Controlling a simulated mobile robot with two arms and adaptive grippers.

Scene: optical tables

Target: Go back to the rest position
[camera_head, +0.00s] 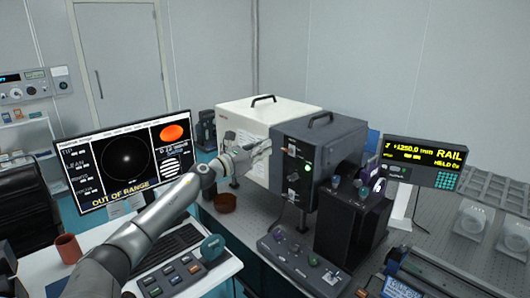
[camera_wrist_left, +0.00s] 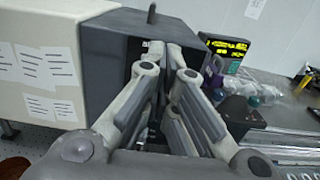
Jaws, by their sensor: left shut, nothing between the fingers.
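My left gripper (camera_head: 262,148) reaches in from the left in the head view, stretched out in front of the white and dark grey box instrument. Its fingers (camera_wrist_left: 165,62) are shut and empty in the left wrist view, pointing at the dark grey front unit (camera_wrist_left: 112,50). In the head view this dark grey unit (camera_head: 325,150) carries knobs and a lit green lamp close to the fingertips. I cannot tell whether the fingertips touch it. My right gripper is not in view.
A monitor (camera_head: 127,165) reading OUT OF RANGE stands behind my left arm. A control box (camera_head: 300,262) with knobs sits below the instrument. A yellow-lettered display (camera_head: 425,160) stands to the right.

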